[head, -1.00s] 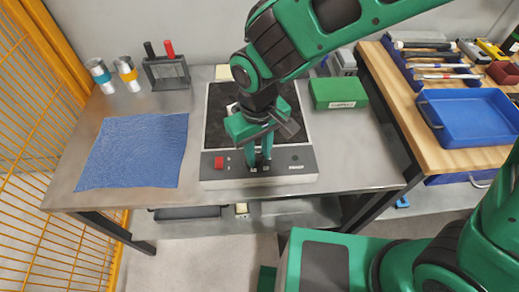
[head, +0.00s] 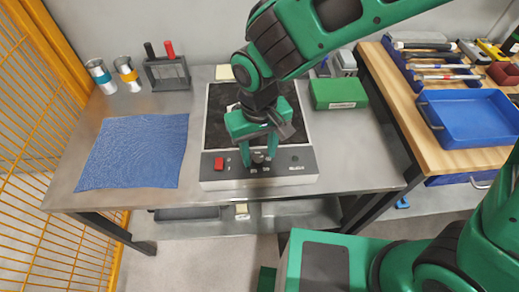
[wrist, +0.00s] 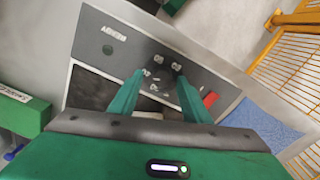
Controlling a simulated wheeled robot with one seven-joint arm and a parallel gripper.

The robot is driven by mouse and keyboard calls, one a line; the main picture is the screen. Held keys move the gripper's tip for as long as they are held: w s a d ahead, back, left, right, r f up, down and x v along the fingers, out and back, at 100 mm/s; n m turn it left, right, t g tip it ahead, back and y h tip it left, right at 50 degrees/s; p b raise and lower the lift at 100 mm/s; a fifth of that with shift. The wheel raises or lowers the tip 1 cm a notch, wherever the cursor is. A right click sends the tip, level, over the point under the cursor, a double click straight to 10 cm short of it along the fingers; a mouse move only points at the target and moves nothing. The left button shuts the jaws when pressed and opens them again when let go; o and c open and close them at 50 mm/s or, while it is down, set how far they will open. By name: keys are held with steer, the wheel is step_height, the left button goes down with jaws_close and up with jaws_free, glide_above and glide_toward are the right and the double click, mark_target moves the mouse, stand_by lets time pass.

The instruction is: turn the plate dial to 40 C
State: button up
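The hot plate (head: 218,120) stands on the steel bench, with a dark top and a grey front panel. The plate dial (head: 258,157) is a small dark knob in the middle of that panel, with small printed labels around it. My gripper (head: 259,160) is open over the panel, one finger on each side of the dial. The wrist view also shows the two green fingers (wrist: 161,76) apart, with the panel (wrist: 108,48) and its labels beyond them. I cannot read the dial's pointer or the label numbers.
A red switch (head: 219,164) is left of the dial on the panel. A blue cloth (head: 135,150) lies to the left. A green box (head: 338,93) stands right of the plate. Two cups (head: 101,76) and a small rack (head: 166,73) stand at the back left.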

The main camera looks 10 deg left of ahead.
mark_target(259, 156)
steer(key=shift+s, duration=0.1)
step_height(259, 156, up, 11)
steer(key=shift+f, duration=0.15)
stand_by(0.5)
stand_by(0.3)
steer(key=w+d+r+m, duration=0.1)
steer(key=w+d+m, duration=0.25)
steer(key=d, duration=0.95)
steer(key=w+d+r+m, duration=0.1)
steer(key=w+d+m, duration=0.25)
steer(key=d, duration=1.05)
steer(key=s+d+m, duration=0.3)
steer(key=s+d, duration=0.4)
steer(key=d, duration=0.3)
steer(key=s+d+f+m, duration=0.1)
steer(key=s+d+m, duration=0.2)
steer(key=s+d, duration=0.4)
steer(key=d, duration=0.3)
steer(key=shift+s+d, duration=0.2)
steer(key=shift+s, duration=0.15)
